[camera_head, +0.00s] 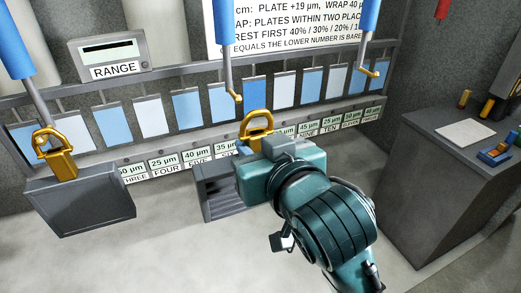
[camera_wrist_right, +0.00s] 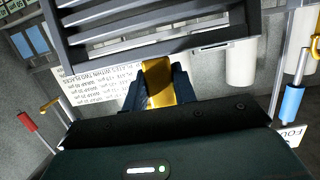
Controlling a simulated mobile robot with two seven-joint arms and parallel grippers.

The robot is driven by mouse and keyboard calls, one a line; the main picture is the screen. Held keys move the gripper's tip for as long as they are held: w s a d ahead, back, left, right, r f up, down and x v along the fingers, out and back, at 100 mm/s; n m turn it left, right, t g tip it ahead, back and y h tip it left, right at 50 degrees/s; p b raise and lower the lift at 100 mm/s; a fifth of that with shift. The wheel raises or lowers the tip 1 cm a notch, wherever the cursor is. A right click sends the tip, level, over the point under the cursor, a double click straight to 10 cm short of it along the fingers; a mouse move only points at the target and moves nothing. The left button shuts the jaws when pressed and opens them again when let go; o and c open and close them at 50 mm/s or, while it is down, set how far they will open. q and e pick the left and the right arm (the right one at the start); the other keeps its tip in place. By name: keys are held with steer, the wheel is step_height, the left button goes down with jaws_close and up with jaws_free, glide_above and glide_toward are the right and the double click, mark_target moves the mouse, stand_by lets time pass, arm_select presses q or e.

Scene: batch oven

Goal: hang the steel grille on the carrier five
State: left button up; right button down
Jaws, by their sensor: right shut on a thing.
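My right gripper (camera_head: 258,146) is shut on the yellow hanger of the steel grille. The yellow hanger loop (camera_head: 257,121) rises above the jaws, and in the wrist view the yellow hanger (camera_wrist_right: 158,82) sits between the fingers. The dark slatted grille (camera_head: 213,188) is partly hidden behind the gripper; its slats also show in the wrist view (camera_wrist_right: 150,20). A blue carrier (camera_head: 224,40) with an empty yellow hook hangs above the grille, apart from the loop in the picture. I cannot read which carrier is five. My left gripper is out of view.
A dark grey panel (camera_head: 80,208) hangs by a yellow hanger under the left carrier (camera_head: 14,45). Another blue carrier (camera_head: 368,18) hangs at right with an empty hook. Behind is a rail with blue and white plates and labels (camera_head: 195,157). A grey bench (camera_head: 430,190) stands at right.

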steer(key=r+x, duration=0.2)
steer(key=x, duration=0.8)
steer(key=shift+w+f, duration=0.2)
steer(key=shift+w, duration=0.2)
stand_by(0.6)
steer(key=shift+a, duration=0.15)
stand_by(0.4)
steer(key=shift+f, duration=0.55)
stand_by(1.5)
steer(key=shift+s+g+h, duration=0.3)
steer(key=shift+s+g, duration=0.2)
steer(key=shift+g, duration=0.4)
steer(key=shift+d+f, duration=0.1)
steer(key=shift+d, duration=0.1)
steer(key=c, duration=1.5)
jaws_free()
